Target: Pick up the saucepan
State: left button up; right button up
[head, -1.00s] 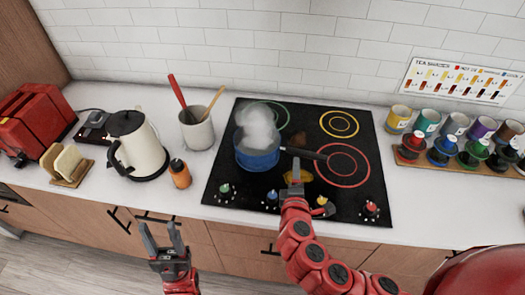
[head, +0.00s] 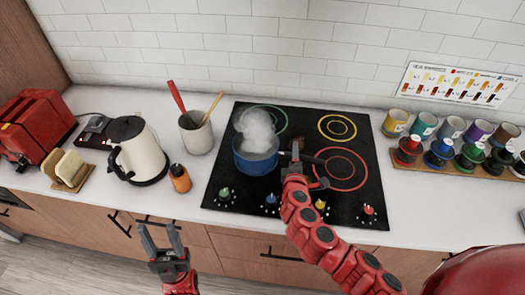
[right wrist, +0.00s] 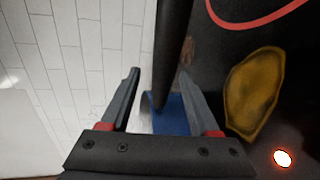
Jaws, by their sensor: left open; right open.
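The blue saucepan (head: 256,164) stands on the left part of the black cooktop, with white steam rising from it. Its dark handle (head: 312,159) points right. My right gripper (head: 296,150) is at the handle, just right of the pan. In the right wrist view the dark handle (right wrist: 174,45) runs between the two open fingers of that gripper (right wrist: 162,72), with part of the blue pan (right wrist: 171,116) behind. I cannot tell whether the fingers touch the handle. My left gripper (head: 159,226) is open and empty in front of the counter.
The cooktop (head: 225,180) has several coloured knobs along its front. Left of it are an orange-brown bottle (head: 180,179), a utensil crock (head: 197,136), a kettle (head: 139,152), bread slices (head: 69,168) and a red toaster (head: 35,125). Coloured cups (head: 424,125) stand at right.

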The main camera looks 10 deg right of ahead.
jog(key=shift+p+x, duration=0.45)
jog(key=shift+x, duration=1.1)
jog(key=shift+f, duration=0.15)
grip_shut()
